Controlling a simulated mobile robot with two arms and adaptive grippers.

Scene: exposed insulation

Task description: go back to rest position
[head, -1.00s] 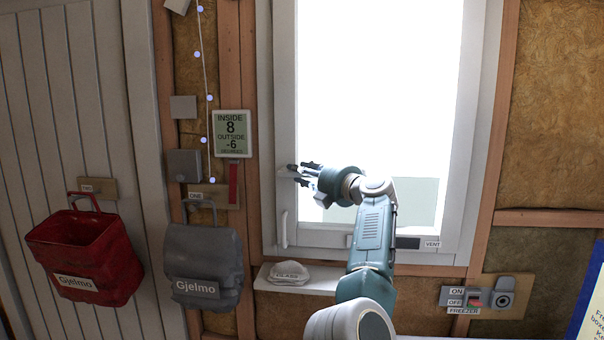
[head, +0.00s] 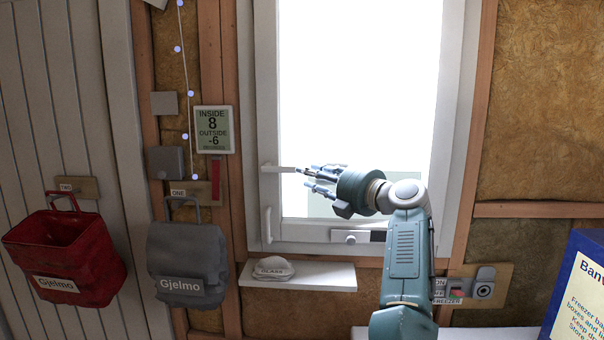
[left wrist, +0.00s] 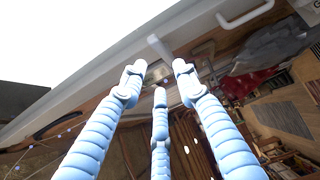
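My left gripper (head: 308,179) is in front of the window (head: 360,95), its fingers pointing left toward the white upper window handle (head: 279,169). A small gap seems to separate the fingertips from the handle. In the left wrist view, the three blue segmented fingers (left wrist: 159,80) are spread apart with nothing between them, and a white handle (left wrist: 160,46) shows just beyond the tips. A second white handle (head: 267,225) is lower on the frame. The window looks closed in the head view. My right gripper is not in view.
A shelf (head: 315,277) with a white bundle (head: 273,268) is below the window. A red bag (head: 65,256) and a grey bag (head: 188,262) hang at left. A freezer switch (head: 484,282) and a blue box (head: 578,280) are at right.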

